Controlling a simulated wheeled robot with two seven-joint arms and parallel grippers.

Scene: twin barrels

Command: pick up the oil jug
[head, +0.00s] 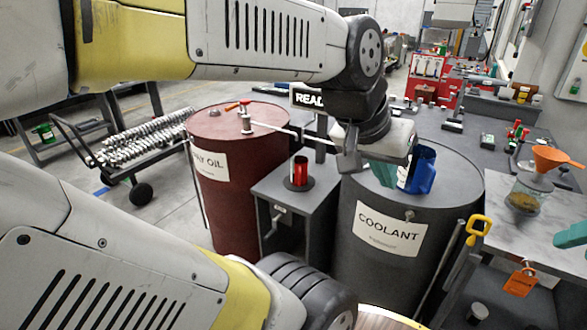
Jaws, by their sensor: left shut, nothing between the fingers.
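My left gripper (384,174) has teal fingers and hangs over the grey barrel marked COOLANT (350,222). Its fingers are shut and hold nothing. A blue jug (423,172) stands on that barrel's lid, just to the right of the fingers and partly hidden by the gripper. I cannot read a label on it, so I cannot tell if it is the oil jug. A teal fingertip, apparently of my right gripper (572,236), shows at the right edge; its opening cannot be seen.
A dark red barrel marked OIL (231,190) stands left, with a valve and thin pipe on top. A red cylinder (300,171) sits on a grey stand between the barrels. A jar (527,196) with an orange funnel (556,158) stands on the right bench. A yellow handle (479,226) is near its edge.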

